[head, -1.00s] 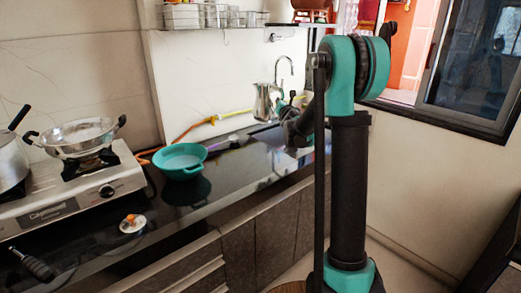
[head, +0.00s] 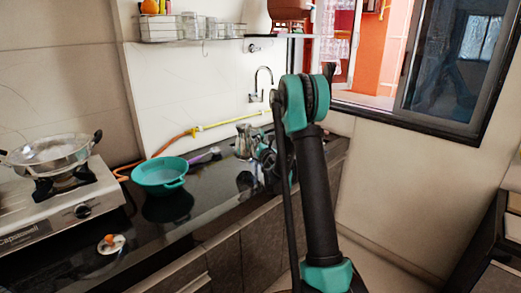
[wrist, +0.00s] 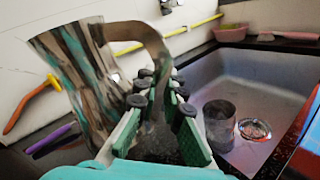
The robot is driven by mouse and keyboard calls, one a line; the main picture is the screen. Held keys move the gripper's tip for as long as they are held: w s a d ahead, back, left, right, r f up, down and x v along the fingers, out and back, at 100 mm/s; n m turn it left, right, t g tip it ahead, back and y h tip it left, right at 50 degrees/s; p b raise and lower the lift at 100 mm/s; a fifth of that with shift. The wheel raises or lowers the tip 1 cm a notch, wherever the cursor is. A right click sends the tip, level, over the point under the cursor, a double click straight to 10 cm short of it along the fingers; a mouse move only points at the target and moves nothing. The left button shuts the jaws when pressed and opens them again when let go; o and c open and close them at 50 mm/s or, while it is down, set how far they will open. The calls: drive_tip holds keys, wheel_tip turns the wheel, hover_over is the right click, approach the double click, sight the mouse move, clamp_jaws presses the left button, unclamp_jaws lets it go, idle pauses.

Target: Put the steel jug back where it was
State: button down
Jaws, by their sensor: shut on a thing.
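The steel jug (head: 244,142) is upright near the far part of the dark counter, left of my arm in the head view. Its base is close to the counter top; I cannot tell whether it touches. In the wrist view the jug (wrist: 72,85) fills the left side, with its curved handle towards my gripper. My gripper (wrist: 165,88) is shut on the handle. In the head view my gripper (head: 264,152) is dark and partly hidden by my arm.
A teal bowl (head: 160,176) and a purple-handled tool (head: 205,156) lie left of the jug. A tap (head: 262,84) stands behind. A gas stove (head: 62,208) is far left. The wrist view shows a sink (wrist: 270,85) with a dark tumbler (wrist: 219,125). A clay pot (head: 289,10) is high up.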

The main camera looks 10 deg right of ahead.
drive_tip(key=shift+f, duration=2.1)
drive_tip(key=c, duration=1.6)
unclamp_jaws()
drive_tip(key=shift+c, duration=0.2)
